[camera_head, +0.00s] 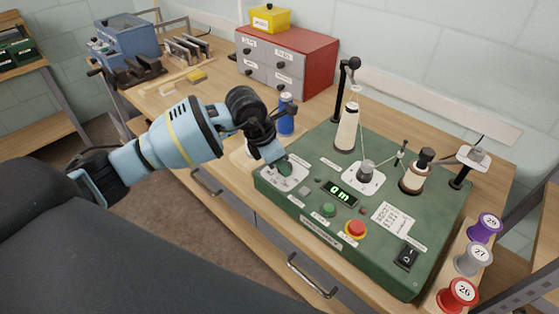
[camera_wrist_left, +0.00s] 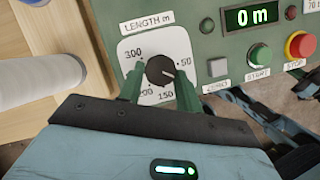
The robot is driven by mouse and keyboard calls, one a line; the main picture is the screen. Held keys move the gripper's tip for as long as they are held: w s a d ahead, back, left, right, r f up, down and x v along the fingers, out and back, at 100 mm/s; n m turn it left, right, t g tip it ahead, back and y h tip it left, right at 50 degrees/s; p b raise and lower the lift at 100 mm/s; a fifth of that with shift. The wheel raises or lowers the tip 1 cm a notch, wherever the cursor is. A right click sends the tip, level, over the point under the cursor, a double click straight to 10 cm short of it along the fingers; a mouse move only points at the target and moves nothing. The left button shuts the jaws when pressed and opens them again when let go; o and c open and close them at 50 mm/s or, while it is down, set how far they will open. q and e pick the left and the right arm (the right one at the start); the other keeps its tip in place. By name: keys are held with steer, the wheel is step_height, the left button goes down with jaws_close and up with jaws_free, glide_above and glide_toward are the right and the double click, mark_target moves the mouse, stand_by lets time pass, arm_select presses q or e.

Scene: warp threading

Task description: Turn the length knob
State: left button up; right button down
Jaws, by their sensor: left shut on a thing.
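The length knob (camera_wrist_left: 160,71) is black and round, on a white dial plate (camera_wrist_left: 178,45) marked LENGTH m, with numbers such as 50, 150, 200 and 300 around it. A pale mark on the knob points to the right, roughly toward 50. My left gripper (camera_wrist_left: 158,78) has its green fingers on both sides of the knob and is shut on it. In the head view the left gripper (camera_head: 284,166) reaches down onto the dial plate (camera_head: 297,176) and hides the knob. The display (camera_wrist_left: 253,16) reads 0 m.
The green winding machine (camera_head: 330,225) carries a start button (camera_head: 328,210), a red stop button (camera_head: 355,229), a black switch (camera_head: 406,257) and a cone of thread (camera_head: 347,128). A blue spool (camera_head: 286,118) stands behind my gripper. Numbered spools (camera_head: 473,257) stand at the right.

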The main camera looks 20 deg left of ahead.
arm_select(q)
steer(key=n, duration=0.1)
steer(key=n+y, duration=0.1)
steer(key=n, duration=0.1)
steer(key=shift+s+d+n+t, duration=0.1)
steer(key=shift+d+n+t, duration=0.1)
steer(key=shift+n+t, duration=0.15)
steer(key=shift+d+n+t+y, duration=0.15)
steer(key=shift+n+y, duration=0.25)
steer(key=shift+n, duration=0.55)
steer(key=shift+n+t+y, duration=0.2)
steer(key=shift+n+y, duration=0.2)
steer(key=shift+n, duration=0.5)
steer(key=o, duration=1)
steer(key=shift+v, duration=3.95)
